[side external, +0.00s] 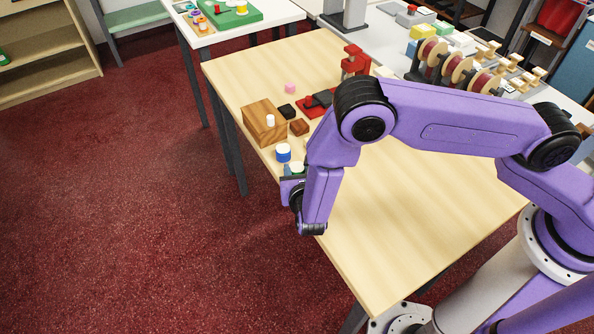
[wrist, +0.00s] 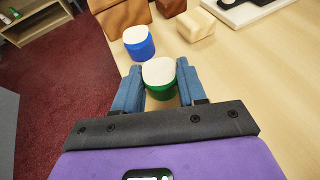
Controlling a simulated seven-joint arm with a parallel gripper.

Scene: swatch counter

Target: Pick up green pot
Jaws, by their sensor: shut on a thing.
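The green pot with a white top (wrist: 159,72) sits between the two blue fingers of my gripper (wrist: 160,83) in the wrist view. The fingers are shut on it from its left and right sides. In the side external view the green pot (side external: 296,167) shows only in part, beside my gripper (side external: 293,176) near the table's left edge. My arm hides some of it there. I cannot tell whether its base touches the table.
A blue pot with a white top (wrist: 139,43) stands just beyond the green pot. The table's near part (side external: 372,250) is clear.

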